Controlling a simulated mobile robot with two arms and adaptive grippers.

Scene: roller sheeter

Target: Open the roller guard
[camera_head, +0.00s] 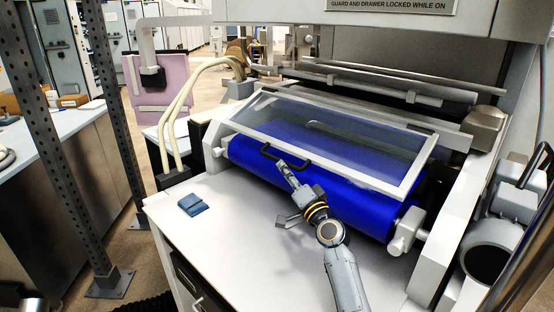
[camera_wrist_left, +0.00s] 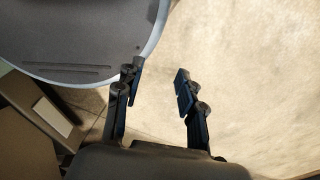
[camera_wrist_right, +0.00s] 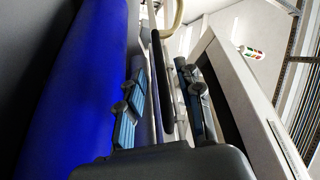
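The roller guard (camera_head: 418,165) is a clear panel in a pale frame, lying slanted over the blue roller (camera_head: 345,192). It looks lowered. Its black handle (camera_head: 287,163) sits at the front edge. My right gripper (camera_head: 284,168) is at the handle, reaching from the front. In the right wrist view the dark handle bar (camera_wrist_right: 162,85) runs between the two spread fingers of the right gripper (camera_wrist_right: 164,92); gaps show, and contact is not clear. My left gripper (camera_wrist_left: 158,84) is open and empty over a pale floor, outside the head view.
Dark perforated posts (camera_head: 108,120) stand at left. A grey rounded object (camera_wrist_left: 75,40) lies near the left gripper.

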